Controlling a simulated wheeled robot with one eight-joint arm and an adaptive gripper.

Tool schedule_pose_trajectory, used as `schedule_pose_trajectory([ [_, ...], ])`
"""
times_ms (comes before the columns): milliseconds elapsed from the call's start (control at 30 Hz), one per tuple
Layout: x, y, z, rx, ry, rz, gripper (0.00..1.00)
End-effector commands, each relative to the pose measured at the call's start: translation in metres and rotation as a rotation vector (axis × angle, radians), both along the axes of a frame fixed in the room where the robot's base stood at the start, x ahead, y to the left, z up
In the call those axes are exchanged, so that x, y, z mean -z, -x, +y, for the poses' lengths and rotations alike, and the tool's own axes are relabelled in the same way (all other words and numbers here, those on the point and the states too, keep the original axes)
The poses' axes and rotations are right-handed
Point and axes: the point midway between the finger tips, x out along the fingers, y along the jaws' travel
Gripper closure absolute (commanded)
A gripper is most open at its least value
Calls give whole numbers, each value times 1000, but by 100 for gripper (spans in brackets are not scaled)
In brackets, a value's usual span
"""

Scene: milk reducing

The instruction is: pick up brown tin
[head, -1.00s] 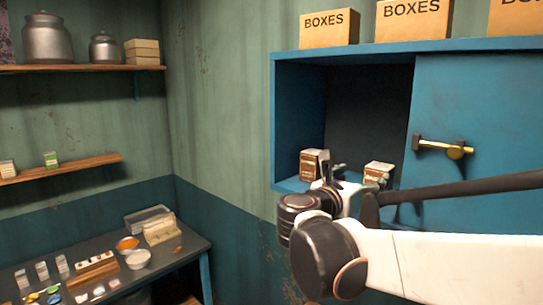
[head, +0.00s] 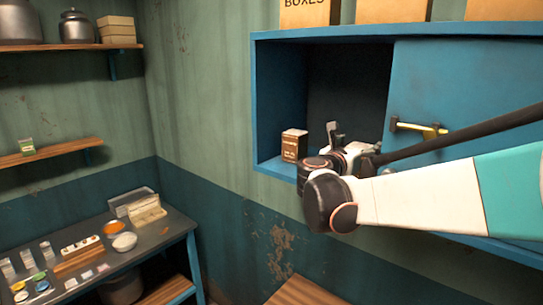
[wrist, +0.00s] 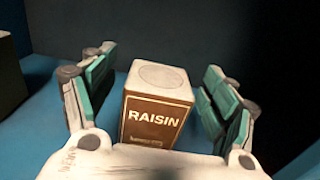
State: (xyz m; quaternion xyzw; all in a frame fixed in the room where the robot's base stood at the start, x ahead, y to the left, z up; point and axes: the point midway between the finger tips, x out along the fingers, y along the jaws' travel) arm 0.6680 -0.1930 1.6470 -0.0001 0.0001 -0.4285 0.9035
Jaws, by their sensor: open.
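A brown tin with a pale top and the label "RAISIN" (wrist: 155,110) stands upright in the wrist view, between the green-padded fingers of my gripper (wrist: 158,100). My gripper is open, with a finger on each side of the tin and visible gaps to both. In the head view my gripper (head: 345,145) reaches into the open left part of the blue cabinet (head: 280,165). A second brown tin (head: 294,146) stands on the cabinet floor to the left of my gripper. The RAISIN tin is hidden behind my gripper in the head view.
A sliding blue door (head: 470,90) with a brass handle (head: 418,128) covers the cabinet's right part. Cardboard boxes (head: 392,10) stand on top. The left edge of the wrist view shows part of a dark object (wrist: 10,75). A table with small items (head: 165,240) is at left.

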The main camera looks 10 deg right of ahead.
Motion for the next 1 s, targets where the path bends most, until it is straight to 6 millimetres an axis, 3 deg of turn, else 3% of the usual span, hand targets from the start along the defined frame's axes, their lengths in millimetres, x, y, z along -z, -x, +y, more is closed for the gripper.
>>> schedule_pose_trajectory([
  [100, 0, -8, -11, 2, 0, 0, 22],
  [333, 1, -9, -11, 0, 0, 0, 24],
  [500, 0, -8, -11, 0, 0, 0, 62],
  [600, 0, -8, -11, 0, 0, 0, 80],
  [1000, -6, -8, -11, 0, 0, 0, 80],
])
